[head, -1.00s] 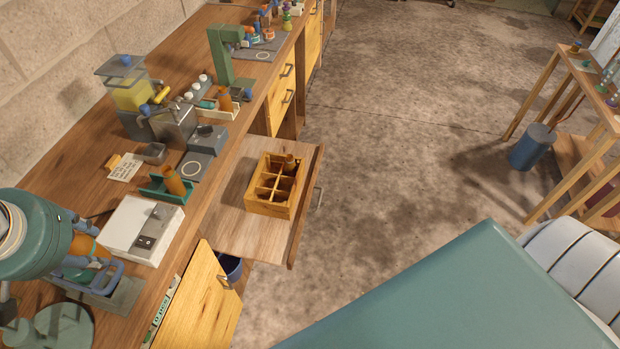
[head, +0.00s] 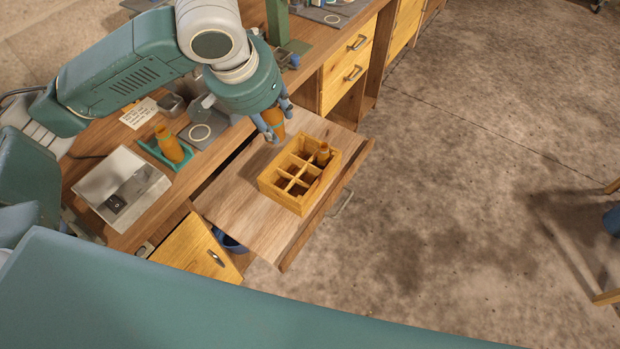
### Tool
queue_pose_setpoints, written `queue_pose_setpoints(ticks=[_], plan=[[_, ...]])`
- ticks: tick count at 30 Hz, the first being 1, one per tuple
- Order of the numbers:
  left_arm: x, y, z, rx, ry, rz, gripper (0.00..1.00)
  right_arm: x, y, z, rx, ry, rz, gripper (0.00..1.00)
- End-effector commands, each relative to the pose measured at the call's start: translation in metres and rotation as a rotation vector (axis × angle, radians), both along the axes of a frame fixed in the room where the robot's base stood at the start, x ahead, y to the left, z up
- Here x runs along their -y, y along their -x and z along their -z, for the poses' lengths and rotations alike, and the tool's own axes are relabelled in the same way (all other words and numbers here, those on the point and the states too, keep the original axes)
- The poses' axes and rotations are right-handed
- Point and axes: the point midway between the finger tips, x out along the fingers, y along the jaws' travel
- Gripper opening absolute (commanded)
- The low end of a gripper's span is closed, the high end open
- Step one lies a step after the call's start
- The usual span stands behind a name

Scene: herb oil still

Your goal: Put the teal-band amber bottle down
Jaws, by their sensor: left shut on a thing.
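My left gripper (head: 274,124) points down over the back part of the pulled-out wooden board and is shut on an amber bottle (head: 275,117). Its fingers cover much of the bottle, and I cannot make out a teal band. The bottle is just behind the wooden crate (head: 272,186), outside its compartments. The crate stands on the board (head: 238,205). One amber bottle (head: 323,150) stands in its far right compartment; the other compartments look empty. My right gripper is out of view.
Another amber bottle (head: 170,147) leans in a teal holder (head: 154,154) on the bench. A white box with a grey panel (head: 107,184) is at the left. Bare board lies left of the crate.

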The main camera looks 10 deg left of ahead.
Motion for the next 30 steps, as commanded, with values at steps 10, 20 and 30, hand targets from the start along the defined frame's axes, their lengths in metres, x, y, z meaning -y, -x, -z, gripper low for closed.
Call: queue_pose_setpoints(ticks=[10, 20, 30], plan=[[0.009, -0.068, 0.113, -0.012, 0.000, 0.556, 0.08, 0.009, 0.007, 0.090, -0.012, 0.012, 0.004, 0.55], [0.006, -0.080, 0.155, 0.001, 0.007, 0.725, 0.08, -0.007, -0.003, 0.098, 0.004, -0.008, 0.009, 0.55], [0.006, -0.079, 0.245, 0.000, 0.006, 0.725, 0.08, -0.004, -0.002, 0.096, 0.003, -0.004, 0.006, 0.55]])
